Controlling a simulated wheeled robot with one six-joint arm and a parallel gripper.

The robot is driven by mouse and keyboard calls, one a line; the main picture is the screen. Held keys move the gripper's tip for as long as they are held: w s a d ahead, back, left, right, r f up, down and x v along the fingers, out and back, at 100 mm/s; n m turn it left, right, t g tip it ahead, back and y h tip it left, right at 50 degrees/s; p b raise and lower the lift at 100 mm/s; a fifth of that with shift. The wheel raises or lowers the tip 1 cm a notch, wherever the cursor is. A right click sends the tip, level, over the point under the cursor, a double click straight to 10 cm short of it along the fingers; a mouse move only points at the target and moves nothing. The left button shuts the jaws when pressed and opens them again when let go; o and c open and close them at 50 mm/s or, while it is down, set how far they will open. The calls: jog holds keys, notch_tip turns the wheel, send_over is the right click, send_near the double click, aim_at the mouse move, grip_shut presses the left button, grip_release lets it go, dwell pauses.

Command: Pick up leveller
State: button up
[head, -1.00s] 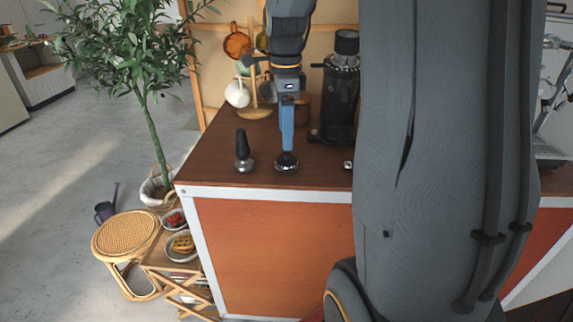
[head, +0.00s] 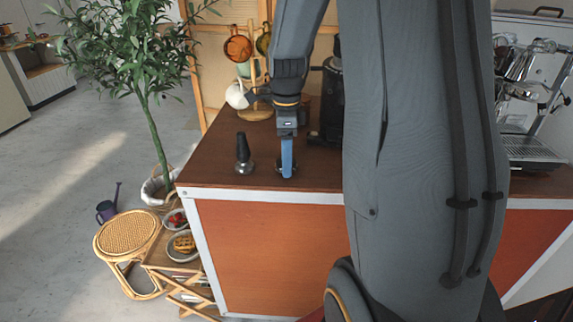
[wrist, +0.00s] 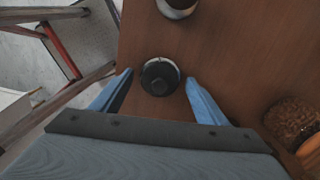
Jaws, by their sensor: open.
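The leveller (wrist: 160,77), with a round black knob over a silver base, stands on the brown counter between my blue fingers in the wrist view. In the head view its silver base (head: 279,168) shows only in small part behind the fingers. My gripper (head: 287,174) points down over it, open, with one finger at each side. I see a gap between knob and fingers, and nothing is gripped. A tamper (head: 243,152) with a tall black handle and silver base stands just left of it. A silver base at the wrist view's top edge (wrist: 177,8) is cut off.
The brown counter top (head: 210,165) has a pale front edge close by. A black grinder (head: 331,110) stands behind to the right, partly hidden by my arm. A mug rack (head: 254,113) is at the back. An espresso machine (head: 525,100) is at far right.

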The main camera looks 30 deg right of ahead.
jog(key=c, duration=1.3)
jog(key=shift+o, duration=0.2)
jog(key=shift+r, duration=0.15)
